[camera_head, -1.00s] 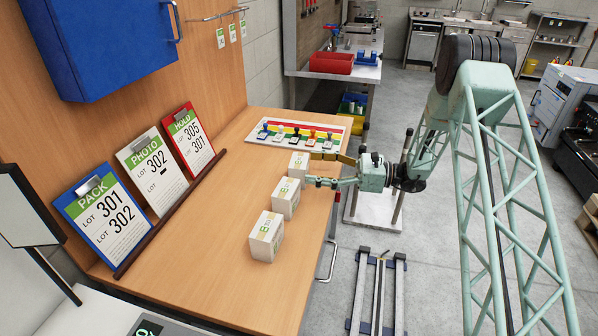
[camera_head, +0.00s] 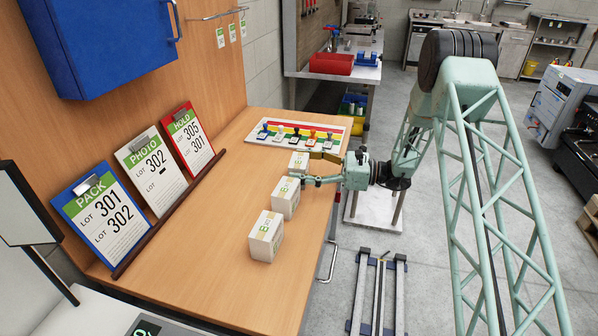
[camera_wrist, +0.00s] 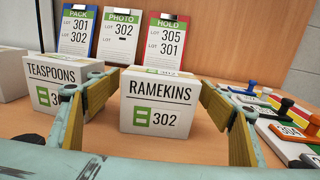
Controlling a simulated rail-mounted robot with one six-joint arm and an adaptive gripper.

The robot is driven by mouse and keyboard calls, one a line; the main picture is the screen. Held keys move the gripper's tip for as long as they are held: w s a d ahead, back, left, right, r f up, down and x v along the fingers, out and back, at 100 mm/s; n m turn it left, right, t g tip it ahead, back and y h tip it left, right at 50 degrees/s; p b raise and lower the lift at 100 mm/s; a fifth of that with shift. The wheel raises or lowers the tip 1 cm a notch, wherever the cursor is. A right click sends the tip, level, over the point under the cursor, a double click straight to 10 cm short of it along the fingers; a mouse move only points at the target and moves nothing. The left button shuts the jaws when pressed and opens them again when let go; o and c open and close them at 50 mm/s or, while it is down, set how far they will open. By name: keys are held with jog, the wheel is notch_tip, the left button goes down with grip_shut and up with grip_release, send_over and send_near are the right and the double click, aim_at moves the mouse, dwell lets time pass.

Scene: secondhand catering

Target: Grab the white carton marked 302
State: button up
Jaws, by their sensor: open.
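The white carton marked RAMEKINS 302 (camera_wrist: 160,103) stands upright in the middle of the wrist view. It is the far carton (camera_head: 299,162) of the row in the head view. My gripper (camera_head: 307,167) is open, with its fingers reaching around this carton's two sides. In the wrist view my gripper (camera_wrist: 160,80) shows a finger on each side of the carton, with gaps visible. A TEASPOONS carton (camera_wrist: 50,72) stands to the left; the left finger hides most of its number. It is the middle carton (camera_head: 285,198) in the head view.
A third carton (camera_head: 266,236) stands nearest the head camera, its number unreadable. A stamp board (camera_head: 262,144) with several stamps lies beyond the far carton, right in the wrist view. Clipboards (camera_head: 150,170) lean at the back. The wooden tabletop (camera_head: 200,250) is clear between.

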dwell(0.3)
jog(key=c, duration=1.1)
jog(key=shift+r, duration=0.1)
jog(key=shift+r+p, duration=0.85)
jog(key=shift+r, duration=4.05)
